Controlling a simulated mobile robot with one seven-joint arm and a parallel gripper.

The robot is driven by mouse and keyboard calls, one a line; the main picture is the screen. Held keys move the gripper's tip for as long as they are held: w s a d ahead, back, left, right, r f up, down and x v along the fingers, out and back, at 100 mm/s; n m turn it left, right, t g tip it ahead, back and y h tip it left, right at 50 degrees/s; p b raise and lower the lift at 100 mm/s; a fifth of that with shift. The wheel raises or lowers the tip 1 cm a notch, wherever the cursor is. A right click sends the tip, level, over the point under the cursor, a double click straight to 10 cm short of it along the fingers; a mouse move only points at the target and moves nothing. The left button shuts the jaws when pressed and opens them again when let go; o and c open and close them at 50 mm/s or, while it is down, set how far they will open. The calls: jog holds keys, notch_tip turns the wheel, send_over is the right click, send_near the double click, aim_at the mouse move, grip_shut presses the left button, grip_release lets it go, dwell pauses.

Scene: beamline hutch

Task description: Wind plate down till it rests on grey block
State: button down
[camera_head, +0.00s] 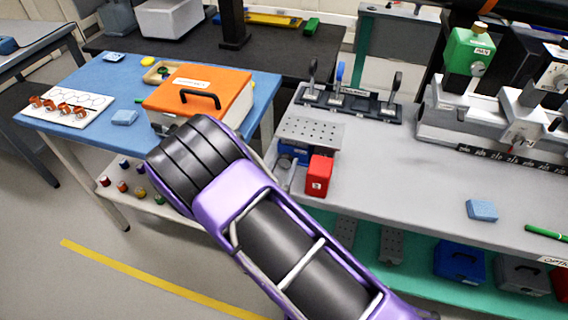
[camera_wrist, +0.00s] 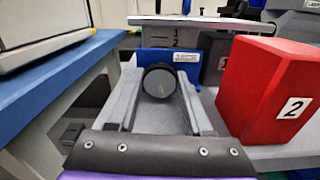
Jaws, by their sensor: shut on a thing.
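The perforated plate (camera_head: 312,131) sits level on top of a blue jack (camera_head: 292,152). My gripper (camera_wrist: 160,88) is shut on the round black knob (camera_wrist: 158,80) at the jack's front, one finger on each side. A dark grey block (camera_wrist: 213,62) stands under the plate, partly hidden by the red block (camera_wrist: 268,92).
The red block labelled 2 (camera_head: 319,175) stands close to the right of my gripper. A switch panel (camera_head: 345,102) with levers lies behind the jack. A blue table (camera_head: 95,85) with an orange-lidded case (camera_head: 200,90) is to the left. The bench's right front is mostly clear.

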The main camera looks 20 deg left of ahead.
jog(key=n+p, duration=0.1)
jog(key=n, duration=0.2)
jog(key=shift+a, duration=0.1)
jog(key=shift+f+n, duration=0.1)
jog(key=shift+n, duration=1.3)
jog(key=shift+n+p, duration=0.3)
jog(key=shift+c, duration=1.6)
grip_release()
jog(key=shift+s, duration=0.1)
jog(key=s+d, duration=0.2)
jog(key=s, duration=1.5)
jog(key=shift+b, duration=0.3)
